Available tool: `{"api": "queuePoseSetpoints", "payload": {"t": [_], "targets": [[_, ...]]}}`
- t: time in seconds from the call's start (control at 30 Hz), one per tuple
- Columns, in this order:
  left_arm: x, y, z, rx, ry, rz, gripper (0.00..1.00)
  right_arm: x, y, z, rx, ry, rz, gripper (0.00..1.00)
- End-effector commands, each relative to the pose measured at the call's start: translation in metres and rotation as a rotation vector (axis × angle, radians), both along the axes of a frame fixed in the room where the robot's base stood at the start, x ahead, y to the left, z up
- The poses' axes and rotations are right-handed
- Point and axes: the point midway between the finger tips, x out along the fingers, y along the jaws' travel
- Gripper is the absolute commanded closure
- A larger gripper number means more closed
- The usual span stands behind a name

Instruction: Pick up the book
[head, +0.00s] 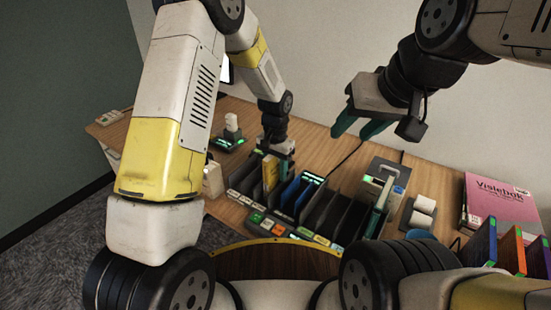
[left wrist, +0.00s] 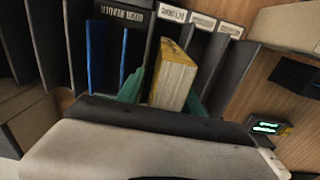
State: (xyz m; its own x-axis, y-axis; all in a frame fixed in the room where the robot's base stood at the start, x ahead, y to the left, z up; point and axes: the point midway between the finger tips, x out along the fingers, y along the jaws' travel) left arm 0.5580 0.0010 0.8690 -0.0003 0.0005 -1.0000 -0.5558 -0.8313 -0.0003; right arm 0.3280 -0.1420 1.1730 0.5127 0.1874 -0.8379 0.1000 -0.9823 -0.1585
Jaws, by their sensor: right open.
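A yellow book (head: 270,172) stands in a slot of the dark sorter rack (head: 238,184). In the left wrist view the book (left wrist: 174,76) shows its pale page edge and leans slightly. My left gripper (head: 278,158) points down at it. Its green fingers (left wrist: 165,95) lie on either side of the book; a small gap seems to show on the left, and I cannot tell whether they press on it. My right gripper (head: 372,122) is open and empty, above the table's back edge and away from the rack.
Blue folders (head: 307,187) stand in slots beside the yellow book. A pink book (head: 500,203) lies at the right, near several upright coloured books (head: 510,248). A grey device (head: 384,178) and white rolls (head: 423,206) stand right of the rack.

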Motion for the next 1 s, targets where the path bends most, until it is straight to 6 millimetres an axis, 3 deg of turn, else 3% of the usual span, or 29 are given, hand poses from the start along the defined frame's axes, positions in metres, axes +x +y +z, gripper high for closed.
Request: {"api": "queuePoseSetpoints", "payload": {"t": [0.03, 0.2, 0.63, 1.0], "targets": [[0.0, 0.0, 0.0, 0.0, 0.0, 0.0, 0.68, 0.0, 0.0, 0.0, 0.0, 0.0, 0.0, 0.56], [0.0, 0.0, 0.0, 0.0, 0.0, 0.0, 1.0, 0.0, 0.0, 0.0, 0.0, 0.0, 0.0, 0.56], [0.001, 0.0, 0.005, -0.002, -0.002, 0.0, 1.0, 0.0, 0.0, 0.0, 0.0, 0.0, 0.0, 0.56], [0.001, 0.0, 0.073, -0.002, -0.005, 0.001, 1.0, 0.0, 0.0, 0.0, 0.0, 0.0, 0.0, 0.56]]}}
